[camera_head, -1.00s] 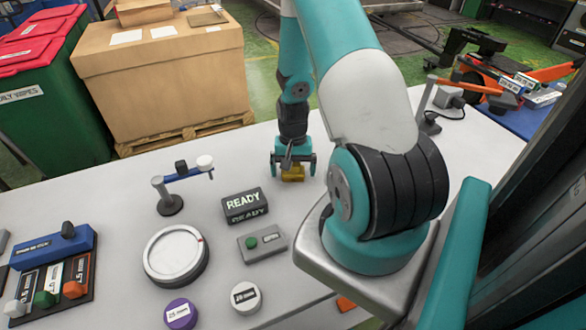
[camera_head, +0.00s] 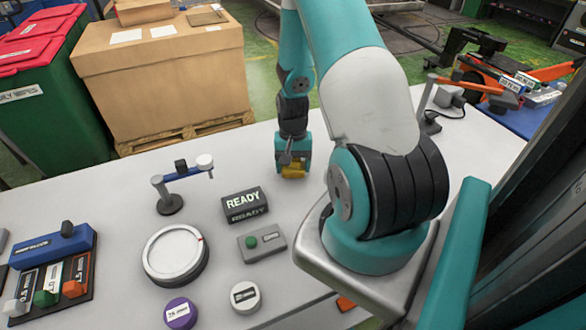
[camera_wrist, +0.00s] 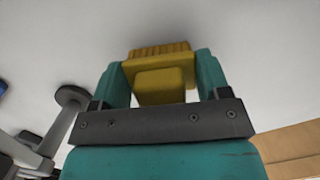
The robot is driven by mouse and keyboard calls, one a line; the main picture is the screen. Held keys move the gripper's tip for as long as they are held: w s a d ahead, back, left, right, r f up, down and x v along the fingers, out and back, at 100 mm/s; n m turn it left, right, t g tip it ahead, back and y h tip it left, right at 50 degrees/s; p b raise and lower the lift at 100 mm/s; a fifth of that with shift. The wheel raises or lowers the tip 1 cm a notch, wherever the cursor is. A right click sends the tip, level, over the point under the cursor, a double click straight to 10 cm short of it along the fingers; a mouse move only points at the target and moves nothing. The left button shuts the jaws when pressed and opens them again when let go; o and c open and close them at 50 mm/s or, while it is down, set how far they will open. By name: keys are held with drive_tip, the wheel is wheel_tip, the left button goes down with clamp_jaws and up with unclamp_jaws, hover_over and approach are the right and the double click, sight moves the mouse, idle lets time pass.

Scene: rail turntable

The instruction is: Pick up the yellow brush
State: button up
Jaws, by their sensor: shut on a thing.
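The yellow brush (camera_wrist: 163,88) is between the two teal fingers of my gripper (camera_wrist: 160,75) in the wrist view, with its ribbed end facing away from the palm. The fingers press on both sides of it. In the head view, the yellow brush (camera_head: 293,172) shows as a small yellow block at the lower end of my gripper (camera_head: 292,163), low over the white table. I cannot tell whether the brush touches the table.
A black READY sign (camera_head: 245,205) stands left of and nearer than my gripper. A button box (camera_head: 262,243), a round white dial (camera_head: 175,255) and a small stand with a blue arm (camera_head: 170,205) are on the white table (camera_head: 110,205). A large cardboard box (camera_head: 165,80) stands behind it.

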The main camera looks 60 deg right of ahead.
wheel_tip(320, 180, up, 19)
drive_tip(key=b, duration=0.2)
drive_tip(key=shift+f, duration=0.2)
drive_tip(key=shift+o, duration=0.9)
drive_tip(key=shift+a, duration=0.1)
